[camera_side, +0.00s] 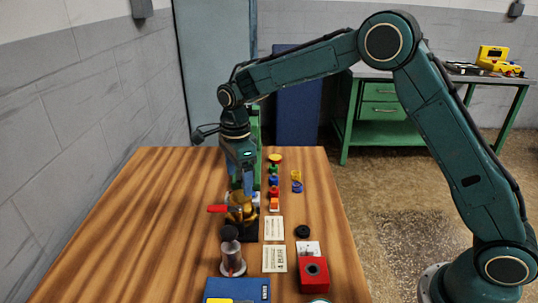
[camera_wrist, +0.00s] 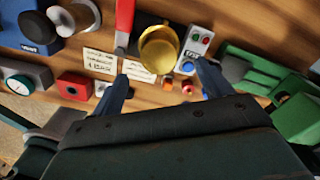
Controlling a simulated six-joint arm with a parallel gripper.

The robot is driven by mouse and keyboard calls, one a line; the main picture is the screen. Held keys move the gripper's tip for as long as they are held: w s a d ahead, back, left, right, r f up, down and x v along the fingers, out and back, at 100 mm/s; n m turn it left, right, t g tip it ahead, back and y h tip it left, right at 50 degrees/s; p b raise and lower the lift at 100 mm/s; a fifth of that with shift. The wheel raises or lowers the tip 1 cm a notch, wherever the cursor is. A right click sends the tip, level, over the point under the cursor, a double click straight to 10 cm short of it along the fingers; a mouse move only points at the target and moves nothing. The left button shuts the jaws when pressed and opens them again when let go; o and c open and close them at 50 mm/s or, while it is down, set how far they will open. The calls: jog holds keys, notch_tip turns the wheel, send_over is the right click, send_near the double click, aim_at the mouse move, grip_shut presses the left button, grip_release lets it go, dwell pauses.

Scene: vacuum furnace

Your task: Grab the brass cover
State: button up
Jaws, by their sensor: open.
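The brass cover (camera_wrist: 160,48) is a round, shiny gold cap in the upper middle of the wrist view. In the side view, gold-coloured metal (camera_side: 240,213) shows on a dark base below my gripper, partly hidden by it. My gripper (camera_side: 243,188) points down over this spot. In the wrist view my gripper (camera_wrist: 163,78) has its two blue fingers spread wide, with nothing held between them. The cover shows beyond the gap between the fingertips. I cannot tell whether a finger touches it.
A red handle (camera_side: 216,208) sticks out left of the brass part. A button box (camera_wrist: 195,48) stands close to its right in the wrist view. The table's left side is clear.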

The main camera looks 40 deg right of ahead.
aim_at(241, 195)
jog(key=shift+f, duration=0.85)
jog(key=shift+s+f, duration=0.1)
jog(key=shift+f, duration=2.5)
jog(key=c, duration=1.2)
jog(key=shift+r, duration=0.15)
notch_tip(241, 195, up, 20)
